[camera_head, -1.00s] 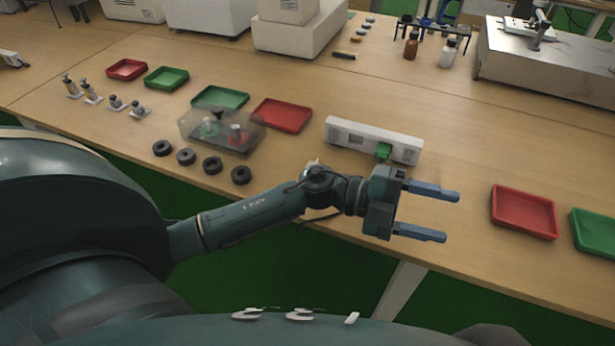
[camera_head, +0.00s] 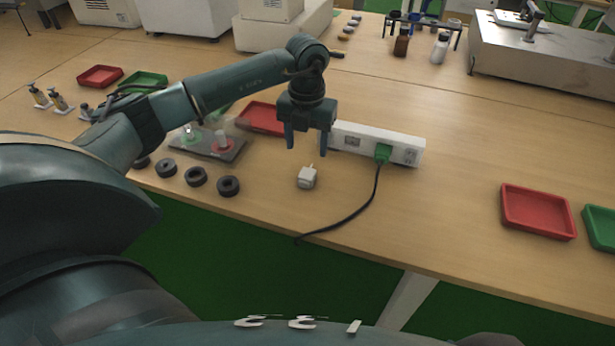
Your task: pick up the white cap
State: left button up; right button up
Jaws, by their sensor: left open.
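A small white piece (camera_head: 307,178), the likeliest match for the white cap, stands on the wooden table; it looks like a plug with a thin prong on top. My left gripper (camera_head: 307,146) points down above it, in front of the white power strip (camera_head: 370,143). Its two fingers are apart with nothing between them. The white piece appears a little below the fingertips in the picture, and I see no contact. My right gripper is not in view.
A green plug (camera_head: 383,153) with a black cable sits in the strip. Black rings (camera_head: 228,186) and a dark button panel (camera_head: 222,152) lie at left. Red (camera_head: 538,232) and green trays stand at right. The table's middle right is clear.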

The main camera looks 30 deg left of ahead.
aim_at(307, 174)
pick_arm(q)
notch_tip(307, 174, down, 2)
jog(key=shift+f, duration=0.15)
jog(key=f, duration=0.4)
jog(key=shift+s+d+f, duration=0.25)
jog(key=shift+s+f, duration=0.1)
jog(key=shift+s, duration=0.05)
jog(key=shift+f, duration=0.45)
jog(key=c, duration=1.1)
